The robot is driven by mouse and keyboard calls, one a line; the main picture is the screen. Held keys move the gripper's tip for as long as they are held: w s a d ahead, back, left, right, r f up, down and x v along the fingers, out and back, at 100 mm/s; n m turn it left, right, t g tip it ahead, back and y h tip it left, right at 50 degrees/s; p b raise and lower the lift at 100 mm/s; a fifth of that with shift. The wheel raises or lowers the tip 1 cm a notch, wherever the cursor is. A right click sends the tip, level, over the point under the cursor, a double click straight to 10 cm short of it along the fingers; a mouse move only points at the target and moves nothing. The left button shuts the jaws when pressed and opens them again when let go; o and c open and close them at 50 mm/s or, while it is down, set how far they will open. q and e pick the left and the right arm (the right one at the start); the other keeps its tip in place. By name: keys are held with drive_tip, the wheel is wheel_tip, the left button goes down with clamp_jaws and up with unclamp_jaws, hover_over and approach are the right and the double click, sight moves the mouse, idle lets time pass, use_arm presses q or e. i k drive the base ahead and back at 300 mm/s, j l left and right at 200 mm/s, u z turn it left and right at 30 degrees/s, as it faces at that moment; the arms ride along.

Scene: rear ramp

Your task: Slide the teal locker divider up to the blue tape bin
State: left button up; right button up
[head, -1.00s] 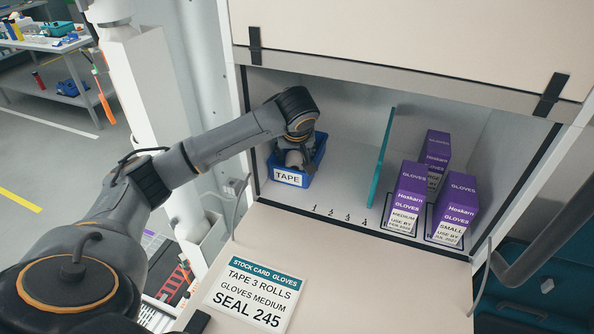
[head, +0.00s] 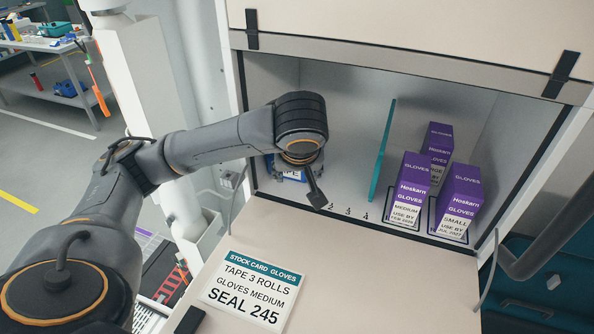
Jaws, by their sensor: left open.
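The teal divider (head: 381,152) stands upright in the locker, between the bin and the glove boxes. The blue tape bin (head: 286,176) is at the locker's left end, mostly hidden behind my left gripper and wrist. My left gripper (head: 318,200) is open, in front of the bin's right part and left of the divider, apart from the divider. One dark finger shows near the locker's front edge; the other is hidden. My right gripper is not in view.
Purple glove boxes (head: 408,190) stand right of the divider, several numbers mark the locker floor's front edge. A stock card (head: 250,288) lies on the lowered flap (head: 370,275). The locker floor between bin and divider is mostly clear.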

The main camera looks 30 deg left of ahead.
sight(376, 176)
drive_tip(key=k+j, duration=1.1)
drive_tip(key=k, duration=0.25)
